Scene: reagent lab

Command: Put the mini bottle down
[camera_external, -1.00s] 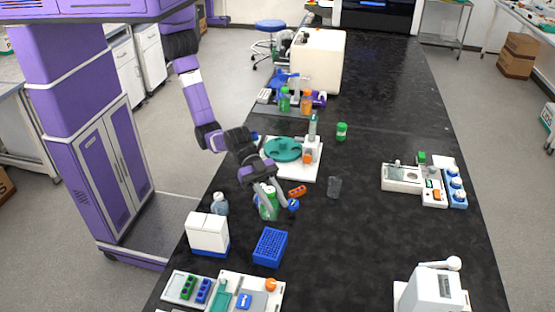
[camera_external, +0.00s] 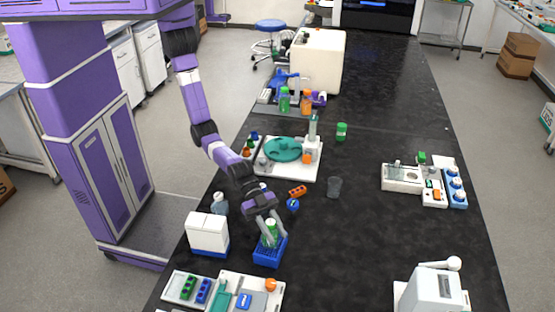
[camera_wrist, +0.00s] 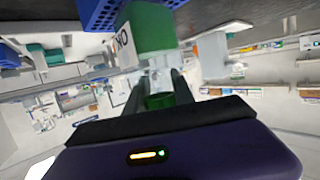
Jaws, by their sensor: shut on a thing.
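The mini bottle (camera_external: 271,230) is small and green with a pale label. My gripper (camera_external: 270,238) is shut on it. In the external view the bottle is at the blue rack (camera_external: 268,257), over its far part; I cannot tell whether it touches the rack. In the wrist view the green bottle (camera_wrist: 152,30) is between the fingers, with the label at its left side. A corner of the blue rack (camera_wrist: 97,16) shows beside it at the top left.
A white box-shaped device (camera_external: 207,232) stands close left of the rack. A blue-topped piece (camera_external: 292,205) and an orange block (camera_external: 297,191) lie behind it. A clear cup (camera_external: 334,187) stands further right. The black bench (camera_external: 350,250) right of the rack is clear.

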